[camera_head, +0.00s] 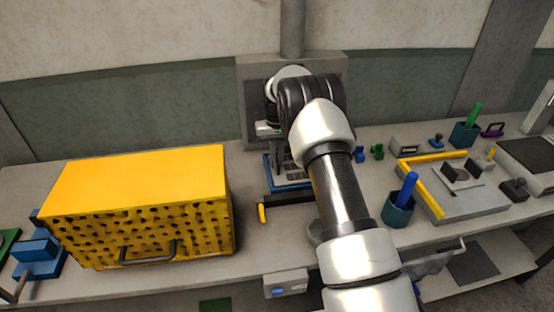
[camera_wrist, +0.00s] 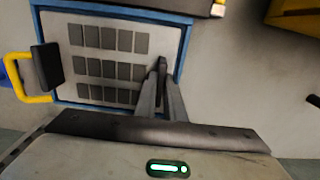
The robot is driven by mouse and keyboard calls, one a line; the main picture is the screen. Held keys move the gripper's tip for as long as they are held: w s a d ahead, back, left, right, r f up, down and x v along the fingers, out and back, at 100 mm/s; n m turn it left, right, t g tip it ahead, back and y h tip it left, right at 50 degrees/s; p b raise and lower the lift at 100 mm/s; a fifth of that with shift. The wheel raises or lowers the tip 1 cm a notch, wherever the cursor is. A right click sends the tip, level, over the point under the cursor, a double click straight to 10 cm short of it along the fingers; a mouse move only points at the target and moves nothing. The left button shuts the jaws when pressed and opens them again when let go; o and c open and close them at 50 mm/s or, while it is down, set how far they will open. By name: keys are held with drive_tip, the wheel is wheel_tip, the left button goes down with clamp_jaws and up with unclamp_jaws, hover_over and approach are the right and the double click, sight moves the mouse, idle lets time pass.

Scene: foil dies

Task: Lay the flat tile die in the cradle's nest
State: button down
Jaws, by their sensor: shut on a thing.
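In the wrist view, a pale plate (camera_wrist: 153,47) with rows of dark square tiles lies inside a blue rim (camera_wrist: 105,11). It may be the flat tile die; I cannot tell the die from its holder. The blue-rimmed plate also shows in the head view (camera_head: 291,187), partly behind my arm. My gripper (camera_wrist: 162,66) is over the plate's right part, its fingers nearly together on a thin dark piece, mostly hidden between the tips. I cannot tell whether this piece belongs to the plate. I cannot make out the cradle's nest for certain.
A yellow perforated box (camera_head: 140,195) stands left. Right are a blue cup (camera_head: 398,210) and a grey plate with yellow fences (camera_head: 460,203).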

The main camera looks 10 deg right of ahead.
drive_tip(key=shift+f, duration=0.1)
drive_tip(key=c, duration=1.8)
unclamp_jaws()
drive_tip(key=shift+c, duration=0.2)
